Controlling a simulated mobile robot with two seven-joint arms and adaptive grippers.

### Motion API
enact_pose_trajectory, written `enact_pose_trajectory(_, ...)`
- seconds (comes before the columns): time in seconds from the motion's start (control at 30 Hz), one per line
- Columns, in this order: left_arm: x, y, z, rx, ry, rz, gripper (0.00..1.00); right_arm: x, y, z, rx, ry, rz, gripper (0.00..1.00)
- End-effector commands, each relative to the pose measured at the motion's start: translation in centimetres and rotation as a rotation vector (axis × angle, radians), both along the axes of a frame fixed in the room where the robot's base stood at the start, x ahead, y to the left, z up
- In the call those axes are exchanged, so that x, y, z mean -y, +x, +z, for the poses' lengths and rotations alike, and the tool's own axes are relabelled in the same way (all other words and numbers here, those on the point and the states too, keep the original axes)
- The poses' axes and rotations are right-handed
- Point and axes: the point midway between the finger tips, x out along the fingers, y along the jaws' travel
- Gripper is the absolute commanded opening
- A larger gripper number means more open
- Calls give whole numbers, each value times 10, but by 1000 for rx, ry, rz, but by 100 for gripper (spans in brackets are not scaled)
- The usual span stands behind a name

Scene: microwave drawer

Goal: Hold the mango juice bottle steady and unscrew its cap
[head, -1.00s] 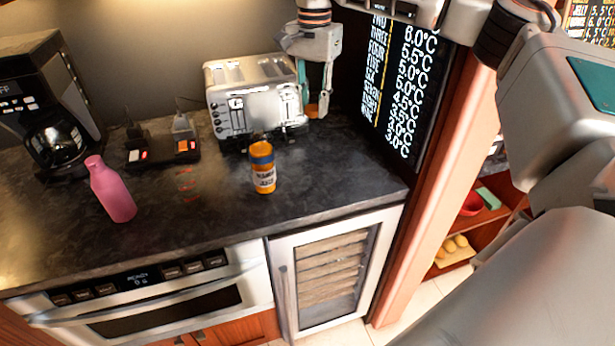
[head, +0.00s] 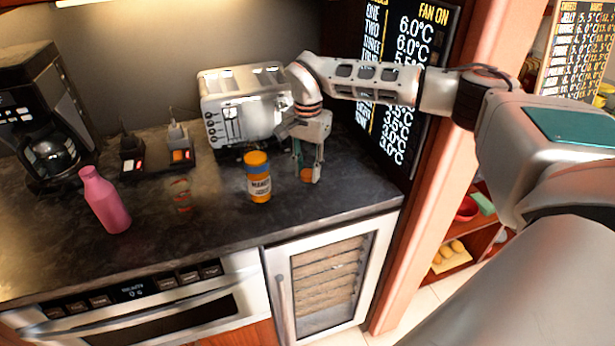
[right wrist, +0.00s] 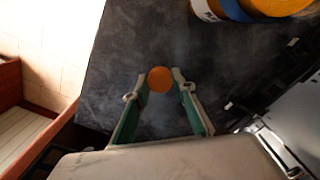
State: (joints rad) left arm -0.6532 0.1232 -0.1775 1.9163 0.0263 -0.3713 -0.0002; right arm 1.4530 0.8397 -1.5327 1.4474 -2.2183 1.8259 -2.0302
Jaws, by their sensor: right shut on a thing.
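The mango juice bottle (head: 258,186) stands upright on the dark counter, with a white label, a blue band and an orange top. Part of it shows at the top edge of the right wrist view (right wrist: 208,10). My right gripper (head: 307,177) is just right of the bottle, apart from it, pointing down. Its green-lined fingers (right wrist: 160,84) are shut on a small round orange piece that looks like a cap (right wrist: 160,79). I cannot tell whether this piece touches the counter. My left gripper is not in view.
A toaster (head: 243,102) stands behind the bottle. A faint red-striped glass (head: 181,195) stands left of the bottle. The front right counter is clear.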

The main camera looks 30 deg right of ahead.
Motion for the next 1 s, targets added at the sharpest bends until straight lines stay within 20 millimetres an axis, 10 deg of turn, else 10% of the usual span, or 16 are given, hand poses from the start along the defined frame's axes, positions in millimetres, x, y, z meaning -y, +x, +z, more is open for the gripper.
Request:
enact_pose_trajectory(0.57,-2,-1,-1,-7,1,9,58,0,0,-32,-1,0,0,0)
enact_pose_trajectory(0.6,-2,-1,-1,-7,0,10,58,0,0,-32,0,0,0,28)
enact_pose_trajectory(0.67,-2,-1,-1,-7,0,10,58,0,0,-32,0,0,0,42)
enact_pose_trajectory(1.0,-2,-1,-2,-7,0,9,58,0,0,-31,0,0,0,42)
